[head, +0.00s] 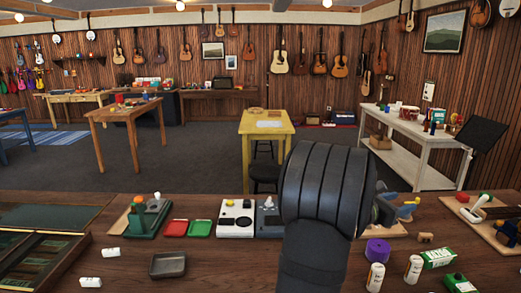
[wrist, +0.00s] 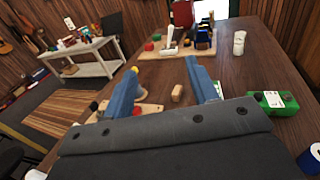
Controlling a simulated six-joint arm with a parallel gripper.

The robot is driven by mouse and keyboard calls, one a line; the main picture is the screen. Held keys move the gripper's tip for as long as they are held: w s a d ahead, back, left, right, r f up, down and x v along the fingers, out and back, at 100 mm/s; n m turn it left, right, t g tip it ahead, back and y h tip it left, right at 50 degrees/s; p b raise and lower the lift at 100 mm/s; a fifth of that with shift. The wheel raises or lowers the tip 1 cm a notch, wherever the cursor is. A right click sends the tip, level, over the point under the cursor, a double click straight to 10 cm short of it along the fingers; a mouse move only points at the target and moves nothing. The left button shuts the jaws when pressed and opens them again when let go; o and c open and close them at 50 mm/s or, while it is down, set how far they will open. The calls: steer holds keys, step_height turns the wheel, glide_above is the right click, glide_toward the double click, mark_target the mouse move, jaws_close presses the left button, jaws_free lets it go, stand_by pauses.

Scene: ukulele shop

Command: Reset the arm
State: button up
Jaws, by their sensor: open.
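My gripper (wrist: 162,68) shows in the wrist view as two blue fingers standing well apart, with nothing held between them.
Near the arm are a purple roll (head: 378,250), white bottles (head: 413,268) and green boxes (head: 438,259). A lever board (head: 480,208) stands at right. A white control box (head: 236,217), red tray (head: 175,229), green tray (head: 200,229) and grey tray (head: 167,265) lie left.

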steer(key=s+a+t, duration=0.1)
steer(key=a, duration=1.2)
steer(key=shift+s+f+n, duration=0.2)
steer(key=shift+s+n, duration=0.05)
steer(key=shift+n, duration=0.15)
